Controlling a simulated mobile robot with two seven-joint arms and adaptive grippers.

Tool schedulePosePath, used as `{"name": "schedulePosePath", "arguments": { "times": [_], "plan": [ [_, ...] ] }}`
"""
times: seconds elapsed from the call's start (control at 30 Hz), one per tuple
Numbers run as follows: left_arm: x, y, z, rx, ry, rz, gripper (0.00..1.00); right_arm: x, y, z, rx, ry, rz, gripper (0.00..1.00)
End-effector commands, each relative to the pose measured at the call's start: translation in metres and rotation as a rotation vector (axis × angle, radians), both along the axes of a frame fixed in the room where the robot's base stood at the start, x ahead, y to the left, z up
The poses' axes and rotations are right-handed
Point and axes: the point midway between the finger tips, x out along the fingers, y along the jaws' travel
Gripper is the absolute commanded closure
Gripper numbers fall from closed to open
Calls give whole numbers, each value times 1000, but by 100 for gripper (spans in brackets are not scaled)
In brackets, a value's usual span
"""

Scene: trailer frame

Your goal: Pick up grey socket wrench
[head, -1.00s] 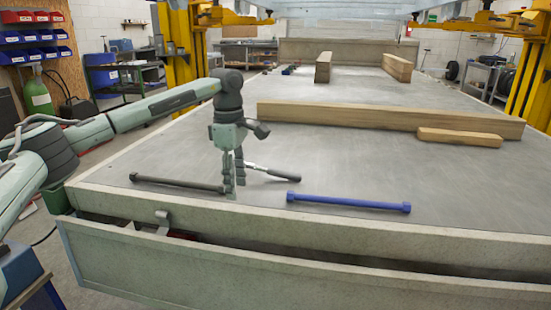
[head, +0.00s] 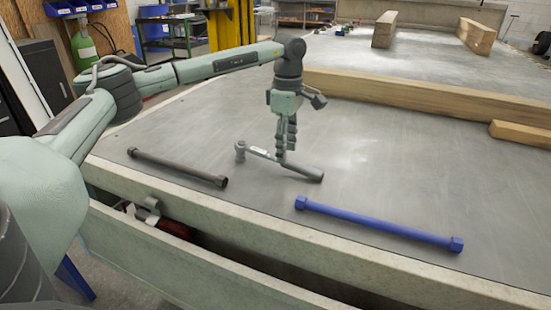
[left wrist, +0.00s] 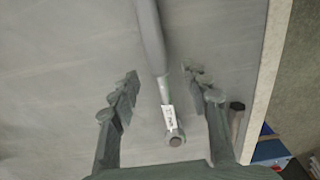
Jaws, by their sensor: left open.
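A grey ratchet-type socket wrench (head: 262,153) lies on the trailer bed, its round head at the left and its dark handle at the right. It also shows in the left wrist view (left wrist: 166,100), running lengthwise between the two fingers. My left gripper (head: 286,160) points down at the wrench's middle and hides part of it. In the left wrist view the gripper (left wrist: 160,75) is open, with a finger on either side of the wrench. A dark grey bar with socket ends (head: 178,167) lies to the left. My right gripper is out of view.
A blue bar with socket ends (head: 378,223) lies at the right, near the front edge of the trailer bed (head: 250,215). Wooden beams (head: 420,98) lie behind. The bed between the wrench and the beams is clear. A red object (head: 176,228) sits below the front edge.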

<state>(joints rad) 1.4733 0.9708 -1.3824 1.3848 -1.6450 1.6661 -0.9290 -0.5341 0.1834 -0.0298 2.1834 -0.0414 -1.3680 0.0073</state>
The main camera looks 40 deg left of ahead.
Motion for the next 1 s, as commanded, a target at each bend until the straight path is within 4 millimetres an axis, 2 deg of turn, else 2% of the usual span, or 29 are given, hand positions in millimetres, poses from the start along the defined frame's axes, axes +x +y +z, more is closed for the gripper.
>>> {"name": "schedulePosePath", "arguments": {
  "times": [0.23, 0.57, 0.93, 1.0],
  "plan": [
    [-1, 0, -37, 1, 3, 0, 53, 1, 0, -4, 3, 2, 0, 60],
    [-1, 0, -44, 0, 0, 0, 53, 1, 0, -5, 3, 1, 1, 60],
    [-1, -1, -43, 0, 0, 0, 99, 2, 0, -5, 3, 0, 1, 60],
    [-1, -1, -43, 0, 0, 0, 100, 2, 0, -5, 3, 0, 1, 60]
  ]
}}
